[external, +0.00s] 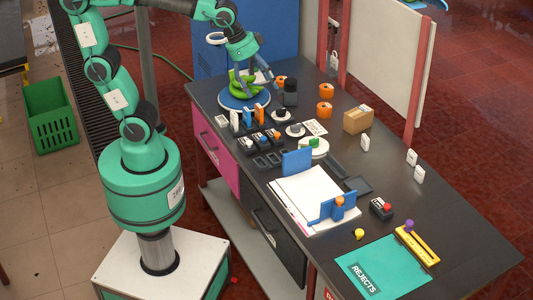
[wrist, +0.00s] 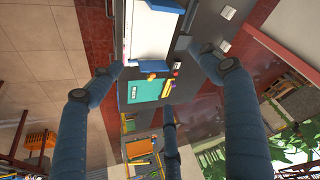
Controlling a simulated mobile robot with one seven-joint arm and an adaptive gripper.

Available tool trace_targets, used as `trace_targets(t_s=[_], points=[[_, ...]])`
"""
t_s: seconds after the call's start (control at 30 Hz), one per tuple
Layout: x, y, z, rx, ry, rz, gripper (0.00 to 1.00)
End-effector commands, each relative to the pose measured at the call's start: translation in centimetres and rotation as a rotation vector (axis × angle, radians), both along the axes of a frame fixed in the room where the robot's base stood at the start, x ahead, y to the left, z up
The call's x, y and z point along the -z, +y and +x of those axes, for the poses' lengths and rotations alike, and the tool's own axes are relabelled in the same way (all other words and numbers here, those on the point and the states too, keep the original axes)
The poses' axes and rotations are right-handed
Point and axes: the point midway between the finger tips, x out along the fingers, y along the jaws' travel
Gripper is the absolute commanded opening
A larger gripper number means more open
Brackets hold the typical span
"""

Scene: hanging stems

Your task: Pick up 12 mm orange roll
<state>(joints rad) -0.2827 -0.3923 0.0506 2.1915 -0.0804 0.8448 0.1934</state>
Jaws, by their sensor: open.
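Orange rolls stand at the far end of the dark bench in the external view: one (external: 325,90) and another just in front of it (external: 324,109). A third orange piece (external: 281,80) sits farther left, close to my gripper and partly hidden. No size label is readable on them. My gripper (external: 258,83) is over the bench's far left end, left of the two rolls, near a green coiled item (external: 244,82). In the wrist view my gripper (wrist: 160,78) has its fingers spread, with nothing held between them. I cannot make out the rolls there.
A blue round base (external: 243,101) carries the green item. A dark cylinder (external: 290,86) stands beside the third orange piece. A cardboard box (external: 357,120) is right of the rolls. Small racks (external: 262,138) and an upright blue plate (external: 297,162) stand nearer. A teal mat (external: 383,268) lies at the near end.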

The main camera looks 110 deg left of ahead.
Motion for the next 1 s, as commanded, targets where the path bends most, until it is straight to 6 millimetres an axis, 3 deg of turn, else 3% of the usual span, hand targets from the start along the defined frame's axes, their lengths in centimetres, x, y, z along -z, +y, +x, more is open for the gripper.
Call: trace_targets(t_s=[0.2, 0.5, 0.8, 1.0], points=[[0.4, 6.2, 4.7, -0.051, 0.015, -0.003, 0.78], [2.0, 16.0, 9.8, -0.114, 0.028, -0.007, 0.78], [5.3, 27.3, 12.9, -0.18, 0.036, -0.012, 0.78], [8.4, 35.4, 13.6, -0.225, 0.043, -0.016, 0.78]])
